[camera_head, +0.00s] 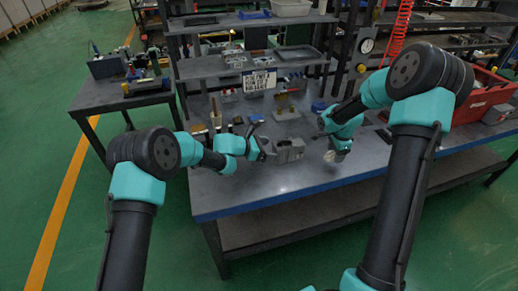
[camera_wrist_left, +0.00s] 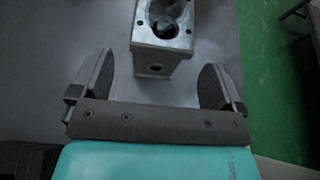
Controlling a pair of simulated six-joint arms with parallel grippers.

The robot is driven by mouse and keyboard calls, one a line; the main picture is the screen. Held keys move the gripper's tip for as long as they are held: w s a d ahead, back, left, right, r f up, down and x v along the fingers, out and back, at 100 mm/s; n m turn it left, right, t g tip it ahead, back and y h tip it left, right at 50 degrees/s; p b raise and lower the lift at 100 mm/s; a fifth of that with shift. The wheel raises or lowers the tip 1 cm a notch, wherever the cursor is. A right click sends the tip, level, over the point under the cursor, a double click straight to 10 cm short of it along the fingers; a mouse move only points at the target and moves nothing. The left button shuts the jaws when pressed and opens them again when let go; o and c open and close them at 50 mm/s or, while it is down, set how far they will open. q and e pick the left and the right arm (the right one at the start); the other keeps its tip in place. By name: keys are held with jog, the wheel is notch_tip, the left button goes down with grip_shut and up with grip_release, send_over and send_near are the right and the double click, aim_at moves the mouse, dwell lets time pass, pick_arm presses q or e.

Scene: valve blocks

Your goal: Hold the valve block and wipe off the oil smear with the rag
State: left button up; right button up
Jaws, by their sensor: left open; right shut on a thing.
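The grey metal valve block (camera_head: 289,152) stands on the blue-edged bench near its front. In the left wrist view the block (camera_wrist_left: 158,48) lies just beyond my fingertips, with a large dark opening in its top and a small hole in its near face. I cannot clearly make out the oil smear. My left gripper (camera_head: 264,147) is open and empty, just left of the block; its spread fingers (camera_wrist_left: 157,85) do not hold it. My right gripper (camera_head: 338,147) is right of the block, pointing down, shut on a small pale rag (camera_head: 334,156) just above the bench.
Behind the block are a small grey block (camera_head: 286,114), several brushes and bottles, and a shelf with a printed sign (camera_head: 259,81). A red crate (camera_head: 484,98) stands at the right. The bench front (camera_head: 250,195) is clear.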

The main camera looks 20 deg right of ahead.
aim_at(288, 150)
pick_arm(q)
jog(key=x, duration=0.6)
jog(key=shift+c, duration=0.4)
grip_shut()
dwell(0.5)
